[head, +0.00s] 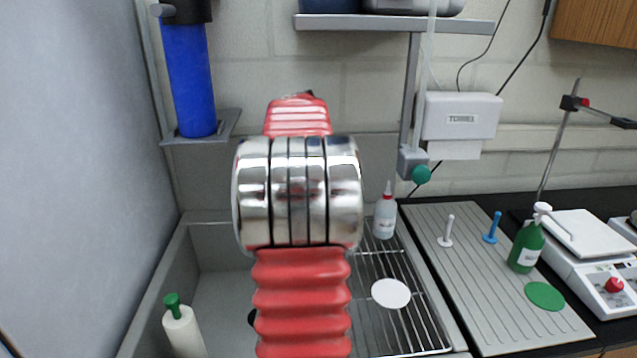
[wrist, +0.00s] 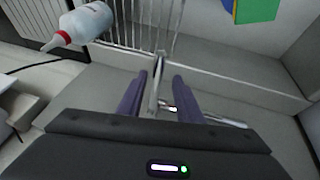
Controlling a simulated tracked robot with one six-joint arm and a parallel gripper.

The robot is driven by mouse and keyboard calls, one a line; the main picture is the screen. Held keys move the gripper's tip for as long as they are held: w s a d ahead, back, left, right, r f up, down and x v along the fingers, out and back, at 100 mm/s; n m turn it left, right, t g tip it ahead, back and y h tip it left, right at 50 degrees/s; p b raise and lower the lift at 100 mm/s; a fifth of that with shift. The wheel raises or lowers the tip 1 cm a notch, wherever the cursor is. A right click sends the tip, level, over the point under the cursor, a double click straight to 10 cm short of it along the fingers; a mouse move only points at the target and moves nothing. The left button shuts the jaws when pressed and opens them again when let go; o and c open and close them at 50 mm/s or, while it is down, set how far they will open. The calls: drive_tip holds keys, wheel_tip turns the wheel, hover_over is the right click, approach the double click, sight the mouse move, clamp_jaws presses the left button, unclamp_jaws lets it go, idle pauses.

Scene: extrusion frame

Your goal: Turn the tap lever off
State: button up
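A shiny metal tap shows in the wrist view, with a thin upright bar (wrist: 156,88) and a bar (wrist: 222,120) reaching right. I cannot tell for sure which bar is the lever. My gripper (wrist: 159,76) has two purple fingers, spread apart, one on each side of the upright bar. A gap shows between the bar and the right finger; contact on the left side is unclear. In the head view my red and chrome arm hides the tap and my gripper.
A white bottle with a red cap (head: 385,216) stands by the wire rack (head: 418,318); it also shows in the wrist view (wrist: 84,24). The sink (head: 222,290) holds a green-capped white bottle (head: 183,330). A ribbed drainboard (head: 480,285) lies right. A blue cylinder (head: 190,80) stands on the left shelf.

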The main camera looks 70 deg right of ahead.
drive_tip(key=v, duration=1.3)
drive_tip(key=shift+a+r, duration=0.15)
drive_tip(key=shift+r, duration=0.05)
